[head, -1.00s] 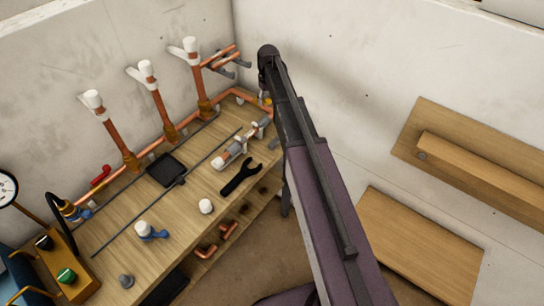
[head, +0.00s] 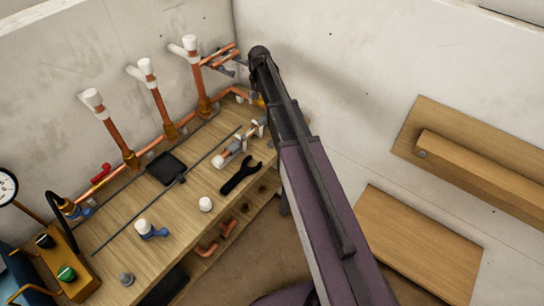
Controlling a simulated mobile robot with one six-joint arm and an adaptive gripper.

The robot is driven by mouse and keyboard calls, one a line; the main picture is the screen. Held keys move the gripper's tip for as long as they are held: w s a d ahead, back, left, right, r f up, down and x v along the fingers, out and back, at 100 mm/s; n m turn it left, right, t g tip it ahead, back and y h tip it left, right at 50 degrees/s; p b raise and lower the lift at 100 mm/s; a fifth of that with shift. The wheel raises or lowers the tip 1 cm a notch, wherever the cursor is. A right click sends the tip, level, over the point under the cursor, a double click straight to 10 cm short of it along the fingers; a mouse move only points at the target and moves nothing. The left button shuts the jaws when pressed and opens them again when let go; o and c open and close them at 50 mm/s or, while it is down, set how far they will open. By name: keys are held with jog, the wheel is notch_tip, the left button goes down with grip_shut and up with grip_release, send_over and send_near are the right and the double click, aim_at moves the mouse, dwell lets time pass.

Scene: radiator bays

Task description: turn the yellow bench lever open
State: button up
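A small yellow patch (head: 259,102) shows at the far right end of the wooden bench (head: 112,240), right beside my arm. It may be the yellow lever, but most of it is hidden and its position cannot be read. My arm reaches from the bottom of the picture up to the bench's far corner. My gripper is hidden behind the arm, so its fingers and any contact do not show.
Upright copper pipes with white tops (head: 155,98) line the back wall. A red lever (head: 101,174), a blue-handled valve (head: 150,231), a black wrench (head: 241,178) and a white cap (head: 206,204) are on the bench. A wooden wall shelf (head: 478,160) is at right.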

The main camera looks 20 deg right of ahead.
notch_tip(320, 180, up, 14)
jog(key=a+m+p, duration=0.1)
jog(key=m+p, duration=0.3)
jog(key=p, duration=1)
jog(key=s+a+f+n+b, duration=0.1)
jog(key=s+f+n+b, duration=0.3)
jog(key=s, duration=1)
jog(key=s+a+f+n+b, duration=0.1)
jog(key=s+f+n+b, duration=0.2)
jog(key=s+f+b, duration=0.7)
jog(key=s, duration=0.4)
jog(key=shift+f+n+h, duration=0.15)
jog(key=shift+n+h, duration=0.15)
jog(key=shift+n, duration=0.1)
jog(key=w+r+n+p, duration=0.2)
jog(key=w+r+p, duration=0.2)
jog(key=w, duration=0.5)
jog(key=w+d+r+n+p, duration=0.1)
jog(key=w+r+n+p, duration=0.1)
jog(key=w+r+p, duration=0.3)
jog(key=w+d+r+n+p, duration=0.1)
jog(key=w+r+p, duration=0.3)
jog(key=w, duration=1)
jog(key=shift+d+r+n+p, duration=0.2)
jog(key=shift+r+n+p, duration=0.2)
jog(key=shift+r, duration=0.15)
jog(key=shift+w+f, duration=0.1)
jog(key=shift+f, duration=0.05)
